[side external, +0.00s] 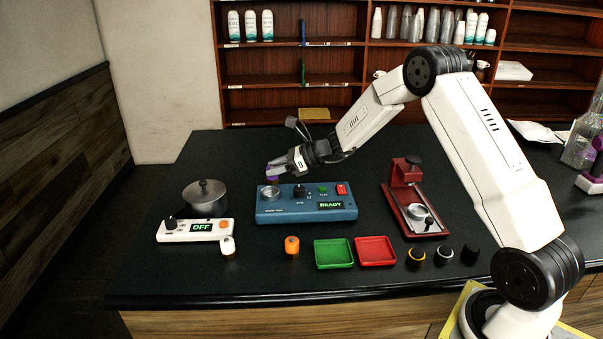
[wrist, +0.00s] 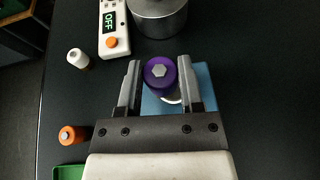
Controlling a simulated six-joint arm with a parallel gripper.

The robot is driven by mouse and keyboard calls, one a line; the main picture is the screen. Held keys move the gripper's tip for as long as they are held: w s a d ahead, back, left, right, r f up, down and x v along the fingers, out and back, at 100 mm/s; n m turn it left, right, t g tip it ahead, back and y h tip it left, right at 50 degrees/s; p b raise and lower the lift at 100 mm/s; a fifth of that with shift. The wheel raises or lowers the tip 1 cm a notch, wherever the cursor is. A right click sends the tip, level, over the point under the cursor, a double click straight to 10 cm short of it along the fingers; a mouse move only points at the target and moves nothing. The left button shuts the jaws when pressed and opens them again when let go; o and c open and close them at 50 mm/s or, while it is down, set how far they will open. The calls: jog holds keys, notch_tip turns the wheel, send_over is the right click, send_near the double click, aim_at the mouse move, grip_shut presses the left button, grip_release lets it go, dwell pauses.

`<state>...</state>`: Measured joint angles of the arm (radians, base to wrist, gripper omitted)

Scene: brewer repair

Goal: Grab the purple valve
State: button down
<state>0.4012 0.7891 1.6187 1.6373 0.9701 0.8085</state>
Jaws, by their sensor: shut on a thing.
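The purple valve (wrist: 160,73) has a round body with a grey hexagonal top and sits between the two fingers of my gripper (wrist: 160,88) in the wrist view. My gripper is shut on it. In the side view the purple valve (side external: 273,178) shows just below the tips of my gripper (side external: 274,170), above the left part of the blue brewer box (side external: 300,210). The blue box carries a round metal port (side external: 270,192), a black knob and a screen reading READY. I cannot tell whether the valve touches the box.
A white valve (side external: 228,246), an orange valve (side external: 292,246), a green tray (side external: 334,265) and a red tray (side external: 392,263) lie in front. A red press (side external: 408,172) stands right.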

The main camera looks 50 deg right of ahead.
jog(key=s+a+r, duration=0.1)
jog(key=s+r, duration=0.7)
jog(key=s, duration=0.4)
jog(key=shift+s+a, duration=0.2)
jog(key=shift+a, duration=0.1)
jog(key=shift+r, duration=0.1)
